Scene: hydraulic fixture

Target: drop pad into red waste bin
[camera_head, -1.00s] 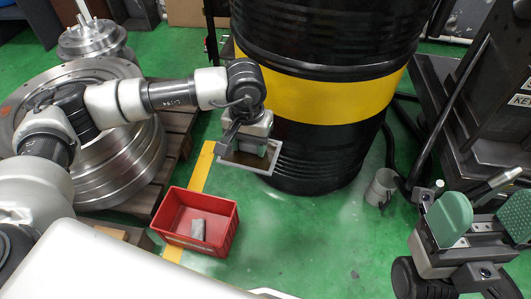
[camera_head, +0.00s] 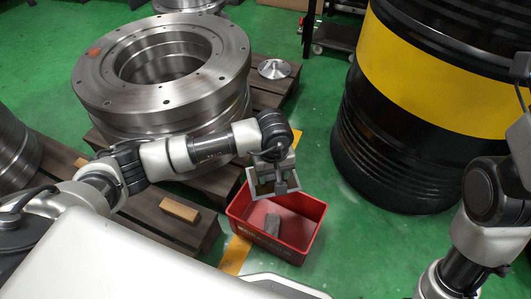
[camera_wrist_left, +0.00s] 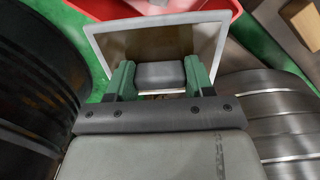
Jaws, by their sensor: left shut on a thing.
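My left gripper (camera_head: 281,187) is above the rear left part of the red waste bin (camera_head: 305,212). In the left wrist view its green fingers (camera_wrist_left: 160,76) are shut on a dark grey block, which I take as the pad (camera_wrist_left: 160,73). A pale-rimmed rectangular frame (camera_wrist_left: 96,42) with a brownish inside surrounds the pad; I cannot tell whether they are joined. The frame also shows in the head view (camera_head: 255,192). A grey block (camera_head: 272,225) lies inside the bin. My right gripper is out of view.
A large metal ring (camera_head: 100,88) rests on wooden pallets (camera_head: 190,225) to the left. A black drum (camera_head: 365,150) with a yellow band stands right of the bin. A small wooden block (camera_head: 180,210) lies on the pallet. Green floor is clear right of the bin.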

